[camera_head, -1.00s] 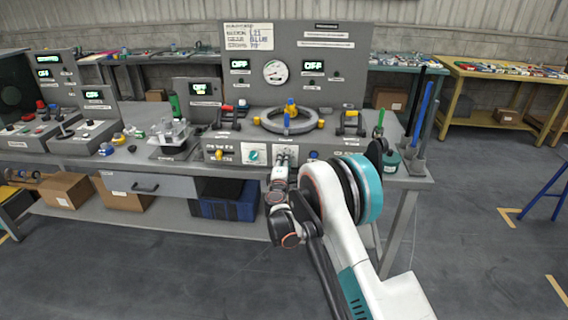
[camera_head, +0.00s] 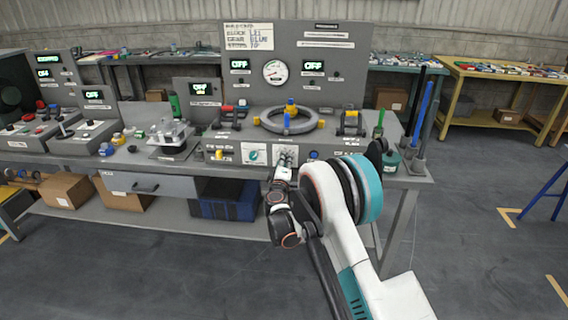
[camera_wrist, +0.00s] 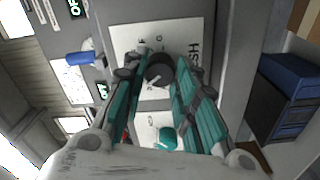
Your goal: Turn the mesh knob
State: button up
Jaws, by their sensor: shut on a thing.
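The dark round mesh knob (camera_wrist: 158,74) sits on a white plate with black letters in the wrist view. A light pointer mark shows on its face. My gripper (camera_wrist: 159,80) is shut on this knob, with one teal finger on each side. In the head view my gripper (camera_head: 284,163) is at the front panel of the bench console, right of the teal knob (camera_head: 254,156). There the mesh knob is mostly hidden by my gripper. The teal knob also shows in the wrist view (camera_wrist: 167,138), on its own white plate, just apart from my fingers.
A grey ring (camera_head: 268,124) with yellow and blue parts lies on the console top. A blue button (camera_head: 314,155) is right of my gripper. A drawer (camera_head: 150,187) is at the left below the bench top. The floor in front is clear.

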jog(key=o, duration=1.1)
jog(key=shift+f, duration=0.1)
jog(key=shift+s, duration=0.1)
jog(key=s, duration=1.2)
jog(key=shift+a, duration=0.15)
jog(key=shift+w, duration=0.1)
